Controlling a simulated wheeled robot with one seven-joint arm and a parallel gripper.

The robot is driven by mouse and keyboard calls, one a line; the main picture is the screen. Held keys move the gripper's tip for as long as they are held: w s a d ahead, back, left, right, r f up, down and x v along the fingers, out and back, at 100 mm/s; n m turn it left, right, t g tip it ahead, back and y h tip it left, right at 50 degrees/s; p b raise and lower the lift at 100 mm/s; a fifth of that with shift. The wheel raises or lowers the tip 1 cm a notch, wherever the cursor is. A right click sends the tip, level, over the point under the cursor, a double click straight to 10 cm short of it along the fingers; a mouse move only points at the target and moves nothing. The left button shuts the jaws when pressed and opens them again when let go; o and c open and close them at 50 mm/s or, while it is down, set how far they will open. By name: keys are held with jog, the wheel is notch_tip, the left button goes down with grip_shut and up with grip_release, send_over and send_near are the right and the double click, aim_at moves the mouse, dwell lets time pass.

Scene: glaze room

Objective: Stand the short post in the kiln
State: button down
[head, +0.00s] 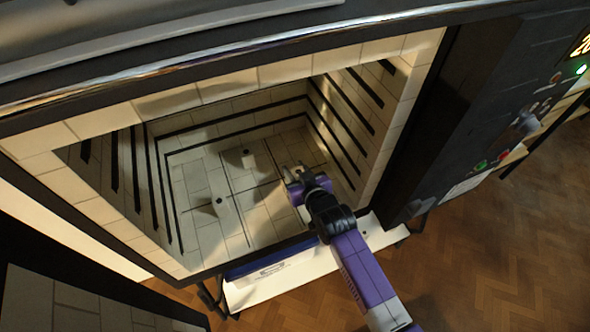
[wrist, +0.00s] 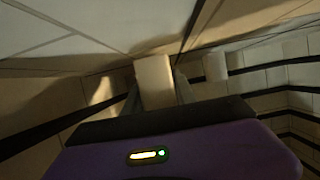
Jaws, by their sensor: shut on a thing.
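The kiln (head: 208,96) stands open in the head view, with pale brick walls and dark grooves along the sides. My gripper (head: 293,172) reaches through the opening into the right part of the chamber. In the wrist view my gripper (wrist: 157,92) is shut on a pale, block-like short post (wrist: 153,78), with a dark finger on each side. The post's far end lies close to a pale brick surface; I cannot tell whether they touch. In the head view the post is hard to tell apart from the gripper and the pale bricks.
Two small dark round spots, holes or post tops, show on the chamber floor (head: 218,201). Floor to the left of my gripper looks mostly clear. The control panel (head: 515,120) stands right of the opening. A brick-lined door (head: 60,305) is at lower left.

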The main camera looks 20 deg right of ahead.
jog(key=shift+f, duration=0.2)
jog(key=c, duration=1)
grip_release()
jog(key=shift+r, duration=0.15)
jog(key=v, duration=1.2)
jog(key=shift+b, duration=0.3)
